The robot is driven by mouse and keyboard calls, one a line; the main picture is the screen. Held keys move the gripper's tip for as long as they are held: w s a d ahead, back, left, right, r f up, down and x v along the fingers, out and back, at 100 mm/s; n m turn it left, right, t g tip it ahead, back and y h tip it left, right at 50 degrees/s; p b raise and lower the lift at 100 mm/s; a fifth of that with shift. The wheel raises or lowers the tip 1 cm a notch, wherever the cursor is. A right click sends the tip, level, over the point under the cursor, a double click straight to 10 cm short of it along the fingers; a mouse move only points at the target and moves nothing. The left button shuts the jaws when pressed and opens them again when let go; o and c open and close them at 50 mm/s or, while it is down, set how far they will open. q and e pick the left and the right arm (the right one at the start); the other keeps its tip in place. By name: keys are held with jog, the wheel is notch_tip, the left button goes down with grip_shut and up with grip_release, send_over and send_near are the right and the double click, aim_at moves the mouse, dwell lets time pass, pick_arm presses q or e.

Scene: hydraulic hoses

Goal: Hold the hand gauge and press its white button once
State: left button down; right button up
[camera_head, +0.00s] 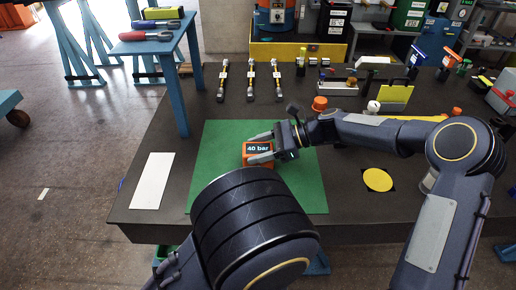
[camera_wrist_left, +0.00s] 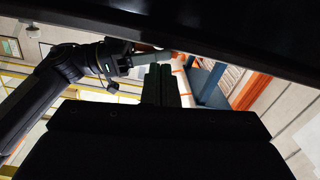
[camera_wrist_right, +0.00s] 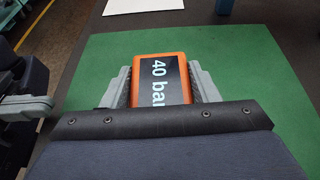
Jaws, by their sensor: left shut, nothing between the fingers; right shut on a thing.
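The hand gauge (camera_head: 257,149) is an orange block with a dark display reading "40 bar". My right gripper (camera_head: 260,148) is shut on it above the green mat (camera_head: 221,152). In the right wrist view the gauge (camera_wrist_right: 157,79) sits between the two grey fingers, display towards the camera. The white button does not show in any view. My left gripper (camera_wrist_left: 162,84) is shut and empty in the left wrist view, its fingers together. In the head view my left arm hides it. A grey finger at the left of the right wrist view (camera_wrist_right: 30,105) appears to be its, apart from the gauge.
A white sheet (camera_head: 153,181) lies left of the mat, and a yellow disc (camera_head: 377,180) lies right. Several hoses (camera_head: 251,80) lie behind. An orange cap (camera_head: 320,103) and a holder with a yellow plate (camera_head: 394,94) stand beyond my right arm. A blue side table (camera_head: 160,45) stands at left.

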dwell(0.7)
pick_arm(q)
jog(key=shift+w+a+f+m+g+h, duration=0.1)
jog(key=shift+w+m+g+h, duration=0.15)
jog(key=shift+w+g, duration=0.25)
jog(key=shift+w+a+f+m+g+h, duration=0.15)
jog(key=shift+w+m+g, duration=0.1)
jog(key=shift+g, duration=0.45)
jog(key=shift+w+d+r+m+g+h, duration=0.1)
jog(key=shift+w+m+g+h, duration=0.05)
jog(key=shift+m+g+h, duration=0.45)
jog(key=shift+r+m+g+h, duration=0.1)
jog(key=shift+m+g+h, duration=0.35)
jog(key=shift+g, duration=0.25)
jog(key=m+g+h, duration=0.1)
jog(key=s+m+g, duration=0.1)
jog(key=shift+s+r+m+h, duration=0.15)
jog(key=shift+r+m+h, duration=0.15)
jog(key=shift+m+h, duration=0.05)
jog(key=shift+s+r+m+g+h, duration=0.25)
jog(key=shift+s+m+g+h, duration=0.35)
jog(key=shift+s+m+g, duration=0.35)
jog(key=shift+w, duration=0.2)
jog(key=shift+w+a, duration=0.15)
jog(key=shift+w, duration=2.05)
jog(key=shift+w+a, duration=0.15)
jog(key=shift+w, duration=2)
